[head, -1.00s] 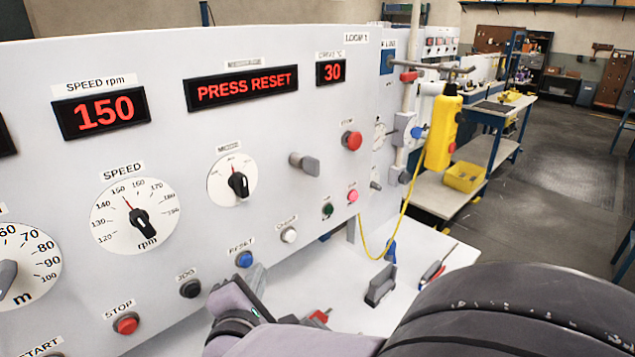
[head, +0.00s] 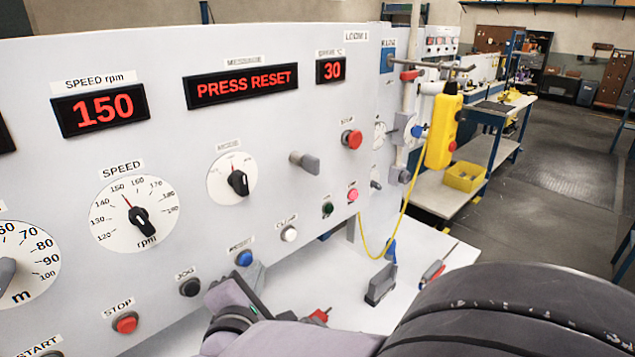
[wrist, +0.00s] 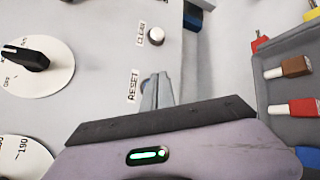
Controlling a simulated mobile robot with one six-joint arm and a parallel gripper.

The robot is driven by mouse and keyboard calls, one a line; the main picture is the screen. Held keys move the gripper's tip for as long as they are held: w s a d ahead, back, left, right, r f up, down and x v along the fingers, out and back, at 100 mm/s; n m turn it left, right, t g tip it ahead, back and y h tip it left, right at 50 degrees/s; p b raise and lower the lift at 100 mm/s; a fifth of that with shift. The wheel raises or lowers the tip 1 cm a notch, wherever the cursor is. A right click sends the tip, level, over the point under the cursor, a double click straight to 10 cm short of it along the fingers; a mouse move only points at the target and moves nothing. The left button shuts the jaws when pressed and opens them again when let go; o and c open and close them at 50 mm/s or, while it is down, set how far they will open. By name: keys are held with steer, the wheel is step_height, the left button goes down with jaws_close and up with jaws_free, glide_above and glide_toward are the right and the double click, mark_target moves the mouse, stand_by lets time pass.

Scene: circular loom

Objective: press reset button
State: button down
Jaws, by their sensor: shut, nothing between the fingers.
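The blue reset button (head: 244,258) sits on the white panel under its RESET label, between the black JOG button and the white CLEAR button. My gripper (head: 257,272) is shut and empty, its tips just below and right of the button in the head view. In the wrist view the shut grey fingers (wrist: 157,88) point at the panel beside the RESET label (wrist: 133,86) and hide most or all of the button. I cannot tell whether the tips touch it. The message display (head: 241,86) reads PRESS RESET.
The black JOG button (head: 190,287), red STOP button (head: 125,322) and white CLEAR button (head: 289,234) are close by. A grey holder (head: 380,284) stands on the white shelf below. A yellow pendant (head: 442,132) hangs at the right with its cable.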

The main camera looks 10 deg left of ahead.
steer(key=shift+w+a, duration=0.15)
steer(key=shift+a, duration=0.05)
steer(key=shift+w+a+b, duration=0.3)
steer(key=shift+a, duration=0.05)
stand_by(0.7)
stand_by(0.3)
steer(key=shift+s+d+b, duration=0.45)
steer(key=shift+s+d, duration=0.1)
steer(key=shift+d, duration=0.15)
steer(key=shift+s+d+b, duration=0.85)
steer(key=shift+s+d, duration=0.8)
steer(key=shift+d, duration=0.25)
